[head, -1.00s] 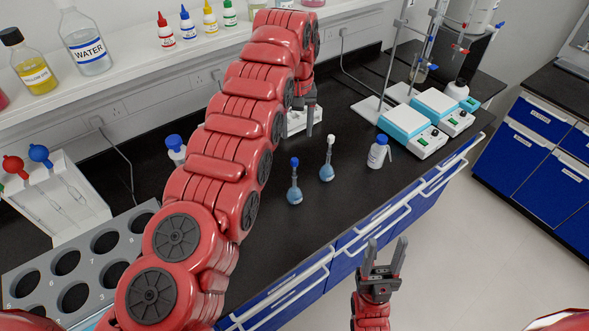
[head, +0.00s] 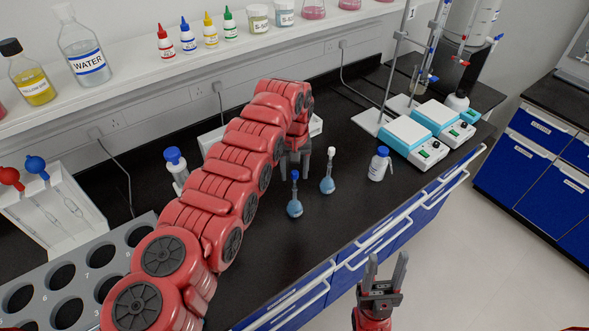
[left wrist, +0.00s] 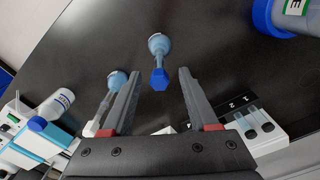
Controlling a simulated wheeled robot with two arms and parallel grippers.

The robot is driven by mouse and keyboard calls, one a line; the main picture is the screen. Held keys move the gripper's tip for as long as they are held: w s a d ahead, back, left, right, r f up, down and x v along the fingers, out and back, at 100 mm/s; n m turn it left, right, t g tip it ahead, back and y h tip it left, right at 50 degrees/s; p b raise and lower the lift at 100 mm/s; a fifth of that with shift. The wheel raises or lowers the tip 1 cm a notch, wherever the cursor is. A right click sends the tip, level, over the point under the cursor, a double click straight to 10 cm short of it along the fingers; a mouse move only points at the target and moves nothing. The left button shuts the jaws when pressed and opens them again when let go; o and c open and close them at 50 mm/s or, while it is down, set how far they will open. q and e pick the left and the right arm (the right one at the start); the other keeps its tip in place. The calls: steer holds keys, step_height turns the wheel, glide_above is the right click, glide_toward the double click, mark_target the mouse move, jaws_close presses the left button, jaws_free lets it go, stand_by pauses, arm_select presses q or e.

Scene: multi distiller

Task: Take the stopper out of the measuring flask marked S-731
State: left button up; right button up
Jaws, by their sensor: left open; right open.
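Two small flasks with blue liquid stand upright on the black bench. One flask (head: 295,208) has a blue stopper (head: 294,175); the other flask (head: 327,185) has a white stopper (head: 331,151). I cannot read a marking on either. My left gripper (head: 294,160) is open, pointing down just behind the blue-stoppered flask in the head view. In the left wrist view, the blue stopper (left wrist: 159,79) shows between the open fingertips (left wrist: 158,72), not gripped; the white-stoppered flask (left wrist: 116,79) is beyond one finger. My right gripper (head: 384,265) is open and empty in front of the bench.
A white bottle with a blue cap (head: 379,164) stands right of the flasks, before blue-and-white devices (head: 406,139). A blue-capped bottle (head: 176,168) is left of my arm. A grey rack with round holes (head: 85,270) is at the left. The bench front is clear.

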arm_select(q)
steer(key=shift+f, duration=0.3)
steer(key=shift+c, duration=0.3)
jaws_close()
steer(key=shift+r, duration=0.1)
